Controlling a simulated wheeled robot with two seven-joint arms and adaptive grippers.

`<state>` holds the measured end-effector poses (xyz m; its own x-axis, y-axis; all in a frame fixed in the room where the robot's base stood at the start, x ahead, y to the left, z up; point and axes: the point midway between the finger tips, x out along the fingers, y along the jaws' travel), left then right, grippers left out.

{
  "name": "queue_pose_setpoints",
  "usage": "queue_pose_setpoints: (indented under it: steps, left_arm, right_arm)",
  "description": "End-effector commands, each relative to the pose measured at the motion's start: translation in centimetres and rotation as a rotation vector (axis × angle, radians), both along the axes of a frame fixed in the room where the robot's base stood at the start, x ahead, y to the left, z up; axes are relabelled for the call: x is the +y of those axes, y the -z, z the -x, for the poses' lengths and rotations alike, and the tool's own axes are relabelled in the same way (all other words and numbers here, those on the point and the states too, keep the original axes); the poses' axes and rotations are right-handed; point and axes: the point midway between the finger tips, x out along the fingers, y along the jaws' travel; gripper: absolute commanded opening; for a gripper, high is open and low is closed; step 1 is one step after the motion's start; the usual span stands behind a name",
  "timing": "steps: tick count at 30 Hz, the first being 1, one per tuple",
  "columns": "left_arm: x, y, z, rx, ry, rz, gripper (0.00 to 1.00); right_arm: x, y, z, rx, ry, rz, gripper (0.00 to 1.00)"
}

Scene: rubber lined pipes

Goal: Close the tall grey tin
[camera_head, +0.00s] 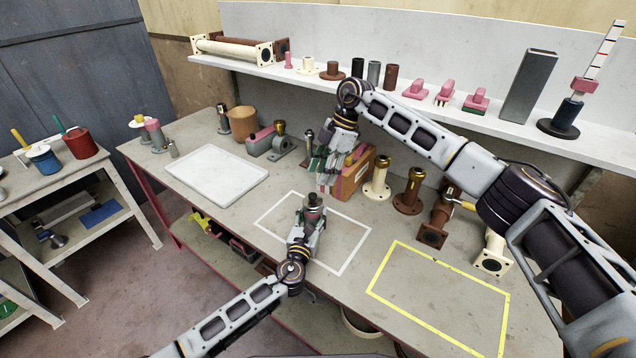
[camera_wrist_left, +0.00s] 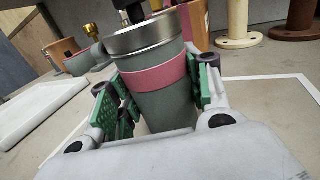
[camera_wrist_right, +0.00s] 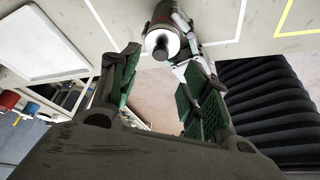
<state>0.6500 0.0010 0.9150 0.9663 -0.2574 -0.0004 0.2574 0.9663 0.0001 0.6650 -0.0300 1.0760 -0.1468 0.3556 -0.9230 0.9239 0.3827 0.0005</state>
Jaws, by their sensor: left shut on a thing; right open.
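The tall grey tin (camera_head: 314,211) stands upright in the white-outlined area; the left wrist view shows its pink band (camera_wrist_left: 160,77). A steel lid (camera_wrist_left: 145,37) with a dark knob (camera_wrist_left: 131,12) appears to sit on its top; I cannot tell if it is fully seated. My left gripper (camera_head: 308,222) is shut around the tin's side. My right gripper (camera_head: 326,182) is open and empty, pointing down, above and slightly behind the tin in the head view. In the right wrist view the tin's bright top (camera_wrist_right: 162,42) lies beyond the open fingers.
A white tray (camera_head: 215,175) lies left of the tin. A brown-pink box (camera_head: 355,172), cream (camera_head: 378,180) and brown (camera_head: 409,193) flanged pipes stand behind and to the right. A yellow outline (camera_head: 440,298) at right encloses clear bench. A shelf (camera_head: 420,100) runs along the back.

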Motion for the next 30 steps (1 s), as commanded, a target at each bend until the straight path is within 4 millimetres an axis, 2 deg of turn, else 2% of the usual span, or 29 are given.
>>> queue_pose_setpoints:
  steps: [3, 9, 22, 23, 28, 30]
  left_arm:
    - [0.0, 0.1, 0.0, 0.001, 0.0, 0.0, 0.06]
    - [0.0, 0.1, 0.0, 0.001, 0.0, 0.0, 0.06]
    - [0.0, 0.0, 0.0, 0.001, 0.0, 0.0, 0.06]
    - [0.0, 0.0, 0.0, 0.001, 0.0, 0.0, 0.51]
    - [0.0, 0.0, 0.0, 0.001, 0.0, 0.0, 0.73]
    - [0.0, 0.0, 0.0, 0.0, 0.0, 0.0, 0.74]
  right_arm:
    - [-0.6, -1.7, -0.3, -0.002, 0.001, -0.001, 0.47]
    - [-1.4, -3.4, -0.6, -0.001, 0.0, 0.0, 0.47]
    - [-1.6, -4.1, -0.6, 0.001, 0.0, 0.0, 0.47]
    - [-1.6, -4.1, -0.6, 0.0, 0.0, 0.0, 0.47]
    - [-1.6, -4.1, -0.6, 0.0, 0.0, 0.0, 0.47]
    - [-1.6, -4.0, -0.6, 0.0, 0.0, 0.0, 0.47]
